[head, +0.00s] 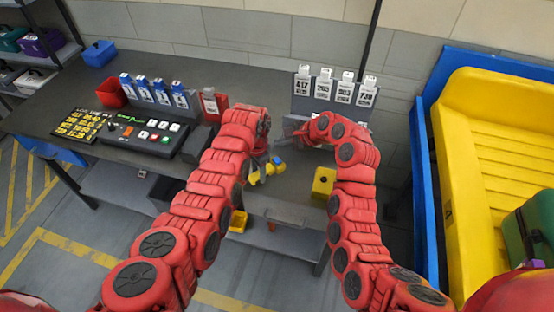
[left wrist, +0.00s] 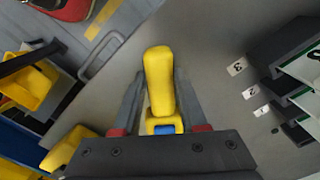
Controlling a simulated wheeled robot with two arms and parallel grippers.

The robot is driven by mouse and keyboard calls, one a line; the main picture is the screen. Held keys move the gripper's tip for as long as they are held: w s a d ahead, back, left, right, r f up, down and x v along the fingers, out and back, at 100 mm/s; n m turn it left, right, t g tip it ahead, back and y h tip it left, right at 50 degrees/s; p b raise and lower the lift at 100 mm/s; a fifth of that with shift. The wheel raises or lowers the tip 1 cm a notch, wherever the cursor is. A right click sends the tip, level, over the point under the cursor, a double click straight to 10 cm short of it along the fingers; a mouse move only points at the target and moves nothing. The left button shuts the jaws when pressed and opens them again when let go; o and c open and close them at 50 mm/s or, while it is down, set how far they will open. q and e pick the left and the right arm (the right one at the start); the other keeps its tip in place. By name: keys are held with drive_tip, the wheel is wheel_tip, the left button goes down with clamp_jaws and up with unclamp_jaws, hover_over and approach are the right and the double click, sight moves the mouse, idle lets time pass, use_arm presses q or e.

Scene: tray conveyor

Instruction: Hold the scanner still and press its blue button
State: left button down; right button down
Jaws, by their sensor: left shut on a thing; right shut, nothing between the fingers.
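The yellow scanner (head: 268,171) with its blue button (head: 277,160) is held near the front edge of the dark table. My left gripper (head: 261,164) is shut on the scanner; its fingers partly cover it in the head view. In the left wrist view the scanner's yellow body (left wrist: 159,80) stands between the two fingers, with a blue part (left wrist: 164,128) near the gripper's base. My right gripper (head: 287,140) is shut and empty, just beyond the scanner and a little to its right. I cannot tell the exact gap between its tips and the button.
A yellow block (head: 322,185) sits on the table to the right. A control box (head: 145,135) and a yellow-key pad (head: 80,124) stand at the left. Numbered card holders (head: 335,90) stand at the back. A blue-framed yellow bin (head: 490,140) is at the right.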

use_arm(q)
drive_tip(key=shift+c, duration=1.8)
unclamp_jaws()
